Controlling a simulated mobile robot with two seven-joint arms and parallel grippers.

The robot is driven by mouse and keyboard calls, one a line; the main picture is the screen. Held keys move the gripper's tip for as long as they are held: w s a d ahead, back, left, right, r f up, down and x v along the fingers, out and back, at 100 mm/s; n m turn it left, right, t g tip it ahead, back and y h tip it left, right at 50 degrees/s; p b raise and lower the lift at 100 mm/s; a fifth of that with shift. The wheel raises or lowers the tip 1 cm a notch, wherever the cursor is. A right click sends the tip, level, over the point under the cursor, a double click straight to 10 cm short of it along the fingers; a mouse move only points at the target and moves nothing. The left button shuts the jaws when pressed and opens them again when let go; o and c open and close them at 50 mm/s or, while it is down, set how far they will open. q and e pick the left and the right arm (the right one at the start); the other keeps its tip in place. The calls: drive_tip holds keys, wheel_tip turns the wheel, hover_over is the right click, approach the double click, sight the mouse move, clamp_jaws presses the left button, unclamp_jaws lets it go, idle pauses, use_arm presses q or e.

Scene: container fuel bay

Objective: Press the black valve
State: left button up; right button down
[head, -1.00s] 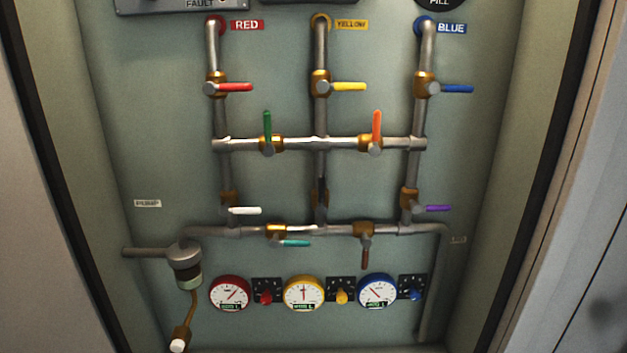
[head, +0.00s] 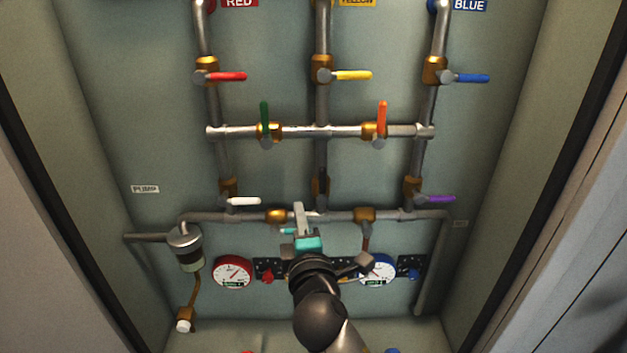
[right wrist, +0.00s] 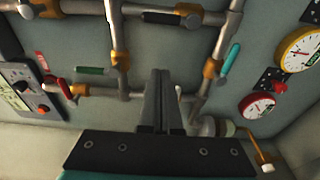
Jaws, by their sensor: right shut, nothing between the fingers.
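The black valve (head: 321,187) sits on the lower part of the middle pipe, just above the lower horizontal pipe; its dark body is hard to make out. In the right wrist view its black lever (right wrist: 160,17) shows at the top, beside a brass fitting. My right gripper (head: 299,206) is shut and empty, its fingers pointing up, a little below and left of the black valve in the head view. Its dark fingers (right wrist: 160,75) stand together in the right wrist view, apart from the lever in the picture. The left gripper is not in view.
The white lever (head: 245,201), purple lever (head: 440,198), and green lever (head: 265,115) are nearby. My right arm hides the yellow gauge and most of the teal lever (head: 287,231). The red gauge (head: 233,271) and blue gauge (head: 379,270) flank it. Cabinet walls enclose both sides.

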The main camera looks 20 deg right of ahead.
sight(322, 186)
drive_tip(key=shift+r, duration=0.2)
drive_tip(key=w+d+p, duration=0.1)
drive_tip(key=w+d, duration=0.4)
drive_tip(key=w, duration=0.3)
idle(0.7)
drive_tip(key=shift+d, duration=0.1)
